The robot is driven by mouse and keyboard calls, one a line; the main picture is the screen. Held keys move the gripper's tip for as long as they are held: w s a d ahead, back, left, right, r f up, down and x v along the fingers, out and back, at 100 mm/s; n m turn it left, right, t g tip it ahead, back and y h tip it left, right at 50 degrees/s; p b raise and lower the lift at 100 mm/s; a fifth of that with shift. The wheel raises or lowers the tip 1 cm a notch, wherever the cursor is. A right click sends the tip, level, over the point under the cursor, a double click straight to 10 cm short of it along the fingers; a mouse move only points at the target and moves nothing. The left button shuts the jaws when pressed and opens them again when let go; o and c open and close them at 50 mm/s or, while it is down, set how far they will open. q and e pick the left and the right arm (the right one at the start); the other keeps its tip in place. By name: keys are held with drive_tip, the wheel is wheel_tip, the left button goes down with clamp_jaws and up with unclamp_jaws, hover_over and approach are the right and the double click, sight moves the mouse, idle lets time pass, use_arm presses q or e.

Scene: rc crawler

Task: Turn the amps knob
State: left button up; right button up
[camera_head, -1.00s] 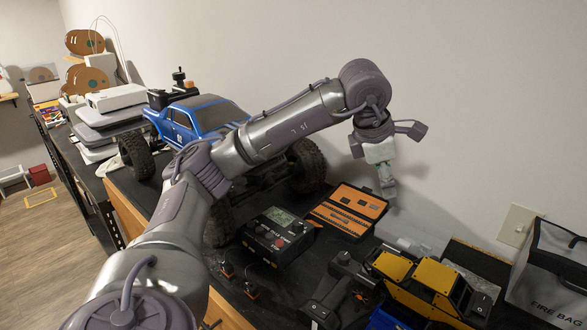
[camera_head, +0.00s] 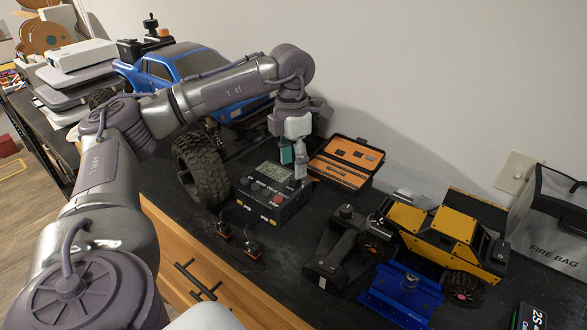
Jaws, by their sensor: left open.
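The black charger box (camera_head: 272,190) with a small grey display (camera_head: 274,171) lies on the dark bench top, in front of the blue truck. Its front panel has red and pale controls; the labels are too small to read, so I cannot tell which is the amps knob. My left gripper (camera_head: 294,164) points down over the back right part of the charger. Its fingers are apart with nothing between them. They partly cover the charger's back edge, and I cannot tell whether they touch it. My right gripper is out of view.
The blue truck (camera_head: 184,64) with a large tyre (camera_head: 201,170) stands behind and left of the charger. An open orange case (camera_head: 345,165) lies close right. A black transmitter (camera_head: 339,243), yellow crawler (camera_head: 437,226) and blue stand (camera_head: 401,295) fill the right side.

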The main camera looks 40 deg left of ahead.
sight(295, 180)
use_arm(q)
drive_tip(key=shift+d+f, duration=0.2)
drive_tip(key=shift+f, duration=1.45)
clamp_jaws()
